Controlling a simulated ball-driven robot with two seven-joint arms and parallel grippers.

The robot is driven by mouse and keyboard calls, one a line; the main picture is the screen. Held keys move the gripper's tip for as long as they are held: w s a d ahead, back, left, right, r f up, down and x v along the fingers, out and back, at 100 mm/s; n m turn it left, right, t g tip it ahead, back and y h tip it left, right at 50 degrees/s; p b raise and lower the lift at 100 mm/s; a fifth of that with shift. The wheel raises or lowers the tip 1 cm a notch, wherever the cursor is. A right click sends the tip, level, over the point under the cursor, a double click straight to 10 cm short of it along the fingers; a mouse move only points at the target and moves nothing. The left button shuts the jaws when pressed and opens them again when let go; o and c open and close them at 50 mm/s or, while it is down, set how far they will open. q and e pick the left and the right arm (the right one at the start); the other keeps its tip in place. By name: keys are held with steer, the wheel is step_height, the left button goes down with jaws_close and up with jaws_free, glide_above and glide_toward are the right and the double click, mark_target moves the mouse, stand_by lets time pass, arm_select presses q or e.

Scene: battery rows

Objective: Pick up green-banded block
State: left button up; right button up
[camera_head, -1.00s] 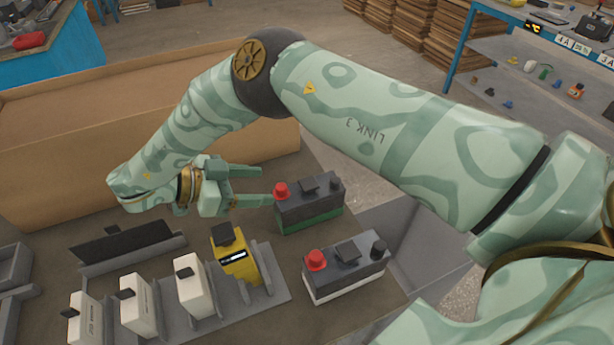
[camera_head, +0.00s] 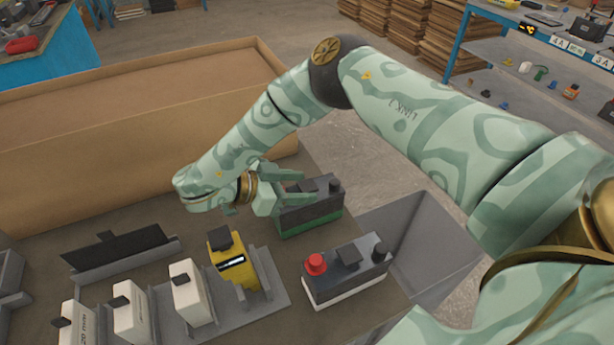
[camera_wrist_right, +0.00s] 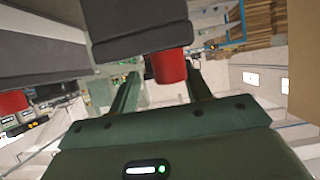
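The green-banded block (camera_head: 312,216) is dark grey with a green band round its base and stands upright on the table. My right gripper (camera_head: 298,187) is at its left end, with its fingers level with the block's top and covering its red knob in the head view. In the right wrist view the fingers are apart, one on each side of the red knob (camera_wrist_right: 169,66), beside the block's dark body (camera_wrist_right: 135,25). I cannot tell whether they touch it. My left gripper is not in view.
A similar block with a white base (camera_head: 345,270) and red knob stands just in front. A yellow block (camera_head: 232,262) and several white blocks stand in a grey rack (camera_head: 272,292) to the left. A large cardboard box (camera_head: 100,150) is behind; a grey bin (camera_head: 430,235) is right.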

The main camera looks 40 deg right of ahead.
jaws_close()
stand_by(1.2)
